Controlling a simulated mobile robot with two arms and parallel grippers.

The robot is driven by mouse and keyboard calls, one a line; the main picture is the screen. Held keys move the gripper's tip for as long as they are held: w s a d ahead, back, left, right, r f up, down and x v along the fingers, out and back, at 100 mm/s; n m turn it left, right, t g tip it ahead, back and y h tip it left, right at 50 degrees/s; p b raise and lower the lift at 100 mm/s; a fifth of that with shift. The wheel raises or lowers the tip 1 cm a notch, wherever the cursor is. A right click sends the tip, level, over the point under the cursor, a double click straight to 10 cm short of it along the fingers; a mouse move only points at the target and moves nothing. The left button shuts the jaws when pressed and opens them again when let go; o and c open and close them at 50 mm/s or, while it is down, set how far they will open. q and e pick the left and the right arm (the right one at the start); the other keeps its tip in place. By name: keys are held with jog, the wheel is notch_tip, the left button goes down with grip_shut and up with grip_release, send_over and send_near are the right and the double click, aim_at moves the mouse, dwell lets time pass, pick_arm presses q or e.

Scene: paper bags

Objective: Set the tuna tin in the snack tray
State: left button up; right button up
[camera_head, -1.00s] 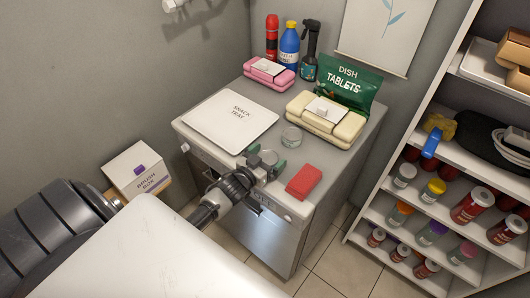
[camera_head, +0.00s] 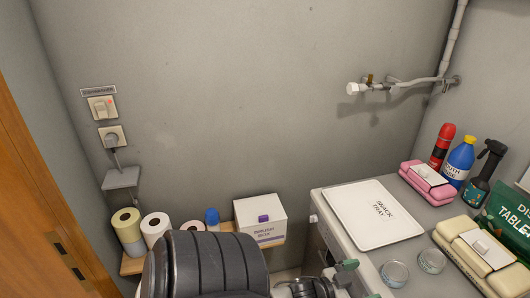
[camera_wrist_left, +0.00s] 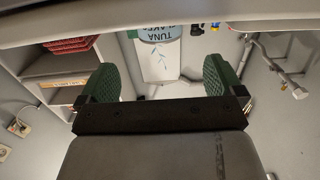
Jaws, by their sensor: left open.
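The white snack tray (camera_head: 373,214) lies flat and empty on the counter in the head view. Two small round tins sit near its front right corner: a nearer tin (camera_head: 395,273) and a farther tin (camera_head: 432,261). Their labels cannot be read there. My left gripper (camera_head: 360,279) is at the counter's front edge, partly cut off by the frame, just left of the nearer tin. In the left wrist view the gripper (camera_wrist_left: 160,82) is open with nothing clamped. A tin labelled tuna (camera_wrist_left: 160,33) shows upside down beyond the gap between its green fingers. My right gripper is not in view.
A pink pack (camera_head: 427,183), a blue bottle (camera_head: 459,160) and a spray bottle (camera_head: 483,175) stand at the counter's back. A cream pack (camera_head: 475,256) and green tablet bag (camera_head: 511,222) are at right. A white box (camera_head: 261,220) stands left of the counter.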

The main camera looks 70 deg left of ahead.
pick_arm(q)
jog(key=s+f+g+y, duration=0.1)
jog(key=s+f+g, duration=0.3)
jog(key=f, duration=1.1)
jog(key=s+d+f+g, duration=0.3)
jog(key=s+f+g, duration=0.1)
jog(key=s+f, duration=0.6)
jog(key=s+d+f+g, duration=0.4)
jog(key=s+f+g, duration=0.1)
jog(key=s+f, duration=0.5)
jog(key=shift+s+f+m, duration=0.25)
jog(key=shift+f+m, duration=0.05)
jog(key=shift+f, duration=0.4)
jog(key=shift+o, duration=0.4)
jog(key=s+d+f+g, duration=0.1)
jog(key=s, duration=0.4)
jog(key=s+d+f+m+g, duration=0.1)
jog(key=s+d+f+g, duration=0.1)
jog(key=s, duration=0.2)
jog(key=shift+s+f, duration=0.25)
jog(key=shift+s, duration=0.15)
